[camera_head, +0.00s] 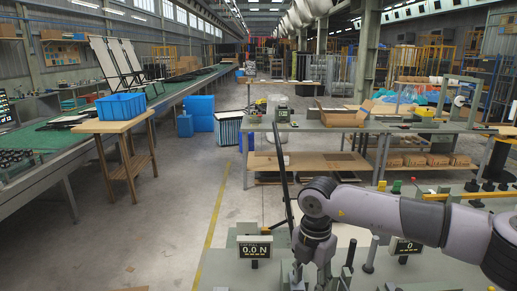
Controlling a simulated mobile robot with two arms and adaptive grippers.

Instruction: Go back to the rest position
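My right arm comes in from the right edge, low in the head view. Its gripper (313,274) points down over the grey bench (228,272) at the bottom. The fingertips are at or beyond the lower edge, so I cannot tell whether they are open or shut, or whether they touch anything. My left gripper is not in view.
A display reading 0.0 N (254,248) stands left of my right gripper; a second display (407,246) and dark posts (370,254) stand right. Behind is a workbench (262,125) with boxes. At left, a wooden table (105,124) carries a blue crate (121,107). The middle-left floor is clear.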

